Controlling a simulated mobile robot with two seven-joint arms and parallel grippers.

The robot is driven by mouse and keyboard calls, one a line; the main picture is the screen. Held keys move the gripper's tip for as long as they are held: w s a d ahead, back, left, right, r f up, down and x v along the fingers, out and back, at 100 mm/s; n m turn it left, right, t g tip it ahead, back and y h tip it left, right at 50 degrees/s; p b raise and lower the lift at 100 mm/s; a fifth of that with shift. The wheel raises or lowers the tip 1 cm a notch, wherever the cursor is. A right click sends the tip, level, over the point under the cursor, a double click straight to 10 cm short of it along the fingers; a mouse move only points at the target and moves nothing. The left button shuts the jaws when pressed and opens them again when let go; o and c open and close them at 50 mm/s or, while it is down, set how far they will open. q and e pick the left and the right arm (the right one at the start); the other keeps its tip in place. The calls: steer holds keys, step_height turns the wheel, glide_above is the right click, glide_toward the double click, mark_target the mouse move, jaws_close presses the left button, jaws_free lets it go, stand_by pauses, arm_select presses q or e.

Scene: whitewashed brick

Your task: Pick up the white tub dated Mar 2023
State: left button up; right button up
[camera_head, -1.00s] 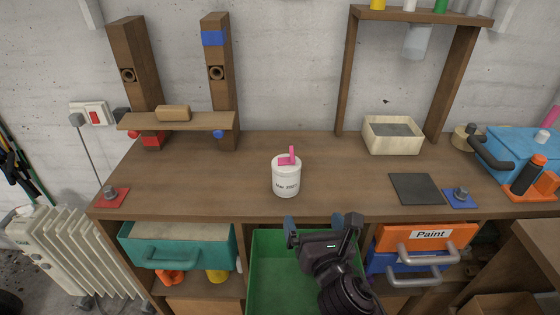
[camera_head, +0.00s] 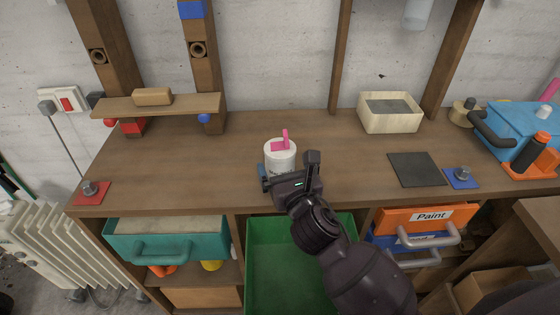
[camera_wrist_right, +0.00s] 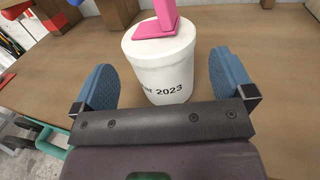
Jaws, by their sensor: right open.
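The white tub (camera_head: 281,158) stands upright on the wooden workbench, with a pink piece (camera_head: 283,143) on its top. In the right wrist view the tub (camera_wrist_right: 163,68) shows dark lettering ending in "r 2023"; the start of the text is hard to read. My right gripper (camera_head: 287,172) is at the front of the tub. In the right wrist view its blue fingers (camera_wrist_right: 162,85) are apart, one on each side of the tub's lower part, with gaps visible between fingers and tub. In the head view the gripper hides the tub's lower front. My left gripper is not in view.
A green bin (camera_head: 262,260) sits below the bench's front edge, beside a teal drawer (camera_head: 170,243) and an orange drawer marked Paint (camera_head: 400,215). A cream box (camera_head: 390,122), a dark mat (camera_head: 417,170) and a blue toolbox (camera_head: 515,130) stand right. The bench around the tub is clear.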

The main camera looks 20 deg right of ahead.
mark_target(280, 153)
steer(key=w, duration=0.3)
steer(key=shift+w+d, duration=0.1)
steer(key=shift+w, duration=0.25)
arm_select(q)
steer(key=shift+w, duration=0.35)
arm_select(e)
steer(key=shift+w, duration=0.35)
steer(key=c, duration=0.9)
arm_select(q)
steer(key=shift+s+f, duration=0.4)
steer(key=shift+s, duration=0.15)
arm_select(e)
steer(key=shift+r, duration=0.1)
steer(key=shift+c, duration=1.3)
